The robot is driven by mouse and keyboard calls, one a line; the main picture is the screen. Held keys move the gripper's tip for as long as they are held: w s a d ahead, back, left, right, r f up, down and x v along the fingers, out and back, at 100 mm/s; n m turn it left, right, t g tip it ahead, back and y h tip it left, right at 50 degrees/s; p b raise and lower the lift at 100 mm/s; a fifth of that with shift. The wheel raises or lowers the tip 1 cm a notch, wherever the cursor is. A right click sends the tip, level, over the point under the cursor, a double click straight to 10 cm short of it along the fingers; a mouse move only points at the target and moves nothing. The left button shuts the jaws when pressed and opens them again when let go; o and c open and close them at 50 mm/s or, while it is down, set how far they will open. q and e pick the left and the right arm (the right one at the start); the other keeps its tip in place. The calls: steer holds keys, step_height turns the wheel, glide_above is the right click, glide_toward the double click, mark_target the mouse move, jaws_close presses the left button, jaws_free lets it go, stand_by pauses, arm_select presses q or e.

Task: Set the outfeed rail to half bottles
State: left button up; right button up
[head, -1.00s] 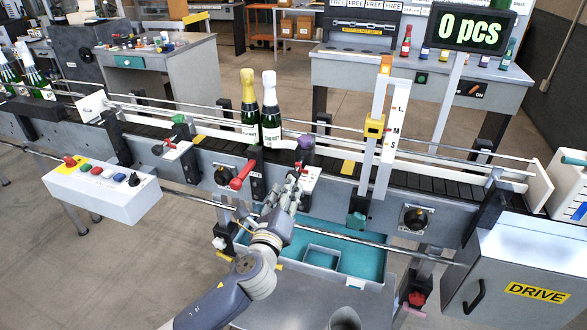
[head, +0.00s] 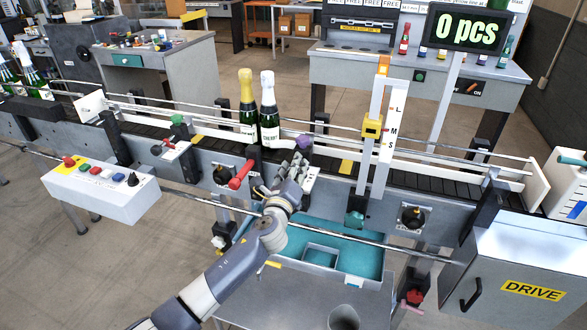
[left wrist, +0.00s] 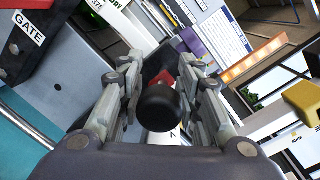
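My left gripper (head: 291,170) is at the conveyor's front side, just right of the red gate lever (head: 240,175) and below a purple knob (head: 304,142). In the left wrist view its fingers (left wrist: 157,95) are spread on either side of a round black knob (left wrist: 160,107), with gaps showing; something red is behind it. A white plate (head: 311,180) shows beside the fingers, its markings partly hidden. The white rail (head: 440,172) runs along the conveyor to the right. I cannot read the rail's setting. My right gripper is not in view.
Two bottles (head: 248,115) (head: 269,115) stand on the belt behind the gripper. An upright L, M, S scale (head: 391,135) with a yellow block (head: 372,126) stands to the right. A button box (head: 100,190) is at left, a teal tray (head: 365,262) below, a drive cabinet (head: 520,265) at right.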

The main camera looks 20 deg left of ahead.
arm_select(q)
jaws_close()
steer(key=shift+s+f+p, duration=0.1)
steer(key=shift+s+p, duration=0.2)
steer(key=shift+s, duration=0.35)
jaws_free()
steer(key=s, duration=1.2)
steer(key=shift+d, duration=0.35)
